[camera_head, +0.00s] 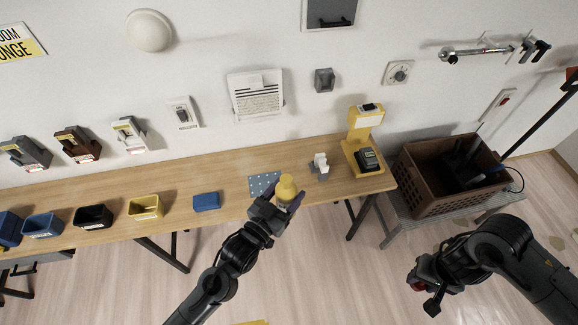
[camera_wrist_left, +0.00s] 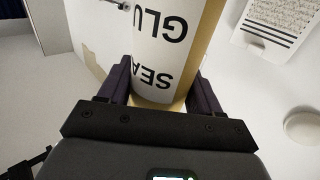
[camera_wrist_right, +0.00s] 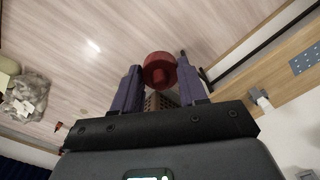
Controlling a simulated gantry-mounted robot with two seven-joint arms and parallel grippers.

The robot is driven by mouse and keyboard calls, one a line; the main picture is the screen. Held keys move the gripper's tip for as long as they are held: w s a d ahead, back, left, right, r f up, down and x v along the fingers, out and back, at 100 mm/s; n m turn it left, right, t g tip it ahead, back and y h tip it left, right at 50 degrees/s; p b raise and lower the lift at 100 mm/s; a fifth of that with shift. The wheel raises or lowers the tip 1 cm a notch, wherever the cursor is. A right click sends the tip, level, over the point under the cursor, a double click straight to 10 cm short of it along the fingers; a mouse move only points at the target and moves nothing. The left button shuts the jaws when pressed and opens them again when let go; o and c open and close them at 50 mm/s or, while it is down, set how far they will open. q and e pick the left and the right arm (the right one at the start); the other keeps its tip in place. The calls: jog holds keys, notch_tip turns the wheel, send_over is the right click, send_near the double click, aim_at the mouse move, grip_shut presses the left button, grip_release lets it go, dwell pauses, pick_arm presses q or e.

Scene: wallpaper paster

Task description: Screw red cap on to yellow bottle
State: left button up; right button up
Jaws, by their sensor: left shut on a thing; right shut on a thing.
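In the left wrist view the bottle (camera_wrist_left: 172,45) shows a white label with black print, between the two fingers. My right gripper (camera_head: 424,276) is at the lower right, apart from the bottle and below the brown crate. The red cap (camera_wrist_right: 159,69) sits between its fingertips in the right wrist view. In the head view only a small red bit of the cap (camera_head: 416,286) shows; the rest is hidden by the gripper.
A long wooden table (camera_head: 225,180) carries a blue box (camera_head: 206,201), a yellow bin (camera_head: 145,207), a dotted mat (camera_head: 262,184) and a yellow stand (camera_head: 362,135). A brown crate (camera_head: 430,190) stands on a grey bench at right.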

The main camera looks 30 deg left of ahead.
pick_arm(q)
jog(key=s+d+r+m+g+h, duration=0.1)
jog(key=d+r+m+g+h, duration=0.1)
jog(key=d, duration=0.4)
jog(key=s+d+r+m+g+h, duration=0.1)
jog(key=d+r+m+g+h, duration=0.1)
jog(key=d+m+h, duration=0.2)
jog(key=d+h, duration=0.3)
jog(key=shift+s+r+m, duration=0.2)
jog(key=shift+s+m, duration=0.1)
jog(key=shift+s, duration=0.05)
jog(key=shift+a+f, duration=0.1)
pick_arm(e)
jog(key=w+a+r+n, duration=0.1)
jog(key=a+r+n, duration=2.5)
jog(key=n, duration=0.4)
jog(key=shift+w+r, duration=0.3)
jog(key=shift+a+f, duration=0.1)
jog(key=shift+f, duration=0.1)
jog(key=shift+f, duration=1.8)
